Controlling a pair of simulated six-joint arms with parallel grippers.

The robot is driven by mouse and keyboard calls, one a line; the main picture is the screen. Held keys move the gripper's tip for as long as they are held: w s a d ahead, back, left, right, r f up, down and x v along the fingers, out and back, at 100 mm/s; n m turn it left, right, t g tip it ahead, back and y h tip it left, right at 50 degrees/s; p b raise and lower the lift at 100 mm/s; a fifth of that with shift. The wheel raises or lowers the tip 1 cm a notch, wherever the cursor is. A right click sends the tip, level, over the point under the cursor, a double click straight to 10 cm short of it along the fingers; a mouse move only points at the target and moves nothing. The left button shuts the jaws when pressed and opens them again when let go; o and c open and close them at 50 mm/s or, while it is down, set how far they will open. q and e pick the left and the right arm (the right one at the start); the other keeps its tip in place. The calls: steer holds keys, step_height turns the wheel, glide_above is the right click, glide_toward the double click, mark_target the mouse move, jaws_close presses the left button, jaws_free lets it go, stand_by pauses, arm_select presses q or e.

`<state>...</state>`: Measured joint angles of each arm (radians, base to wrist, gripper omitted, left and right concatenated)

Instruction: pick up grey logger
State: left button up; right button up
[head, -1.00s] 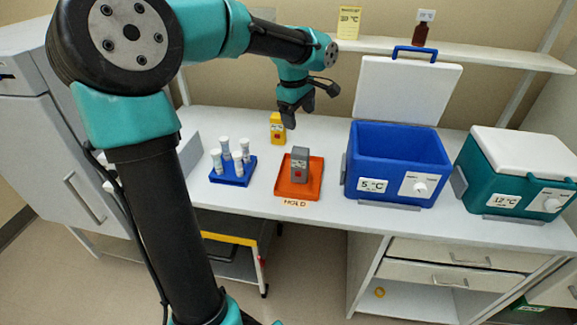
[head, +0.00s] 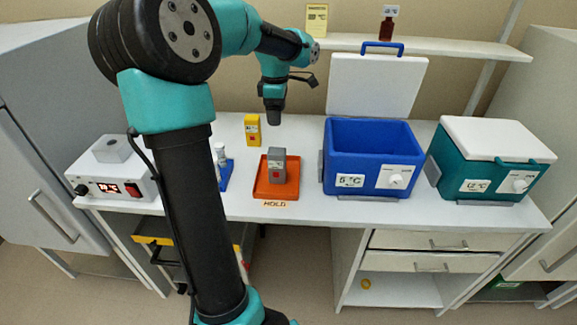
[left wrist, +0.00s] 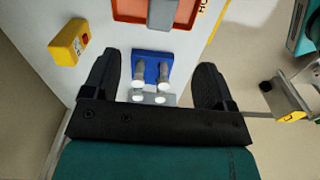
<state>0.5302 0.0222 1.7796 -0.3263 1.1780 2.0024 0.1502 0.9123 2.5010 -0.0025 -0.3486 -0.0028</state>
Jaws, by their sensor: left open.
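The grey logger (head: 277,165) stands upright on the orange tray (head: 261,188) marked HOLD. It has a small red mark on its front. In the left wrist view, part of the grey logger (left wrist: 162,14) shows at the top edge, over the orange tray (left wrist: 128,10). My left gripper (head: 274,120) is above the bench, behind and above the logger, pointing down. In the left wrist view, my left gripper (left wrist: 158,62) is open, its fingers well apart with nothing held. My right gripper is in neither view.
A blue cooler (head: 340,180) with raised lid and a closed teal cooler (head: 455,170) stand right.

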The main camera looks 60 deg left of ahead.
arm_select(q)
steer(key=shift+s, duration=0.1)
glide_toward(277, 159)
steer(key=f, duration=0.2)
steer(key=w+a+f, duration=0.1)
steer(key=f, duration=0.1)
steer(key=a+f, duration=0.1)
steer(key=f, duration=0.1)
steer(key=shift+w+f, duration=0.25)
steer(key=shift+f, duration=0.05)
steer(key=shift+f, duration=0.1)
steer(key=shift+s+f, duration=0.15)
steer(key=shift+f, duration=2.35)
steer(key=shift+c, duration=0.4)
steer(key=c, duration=1)
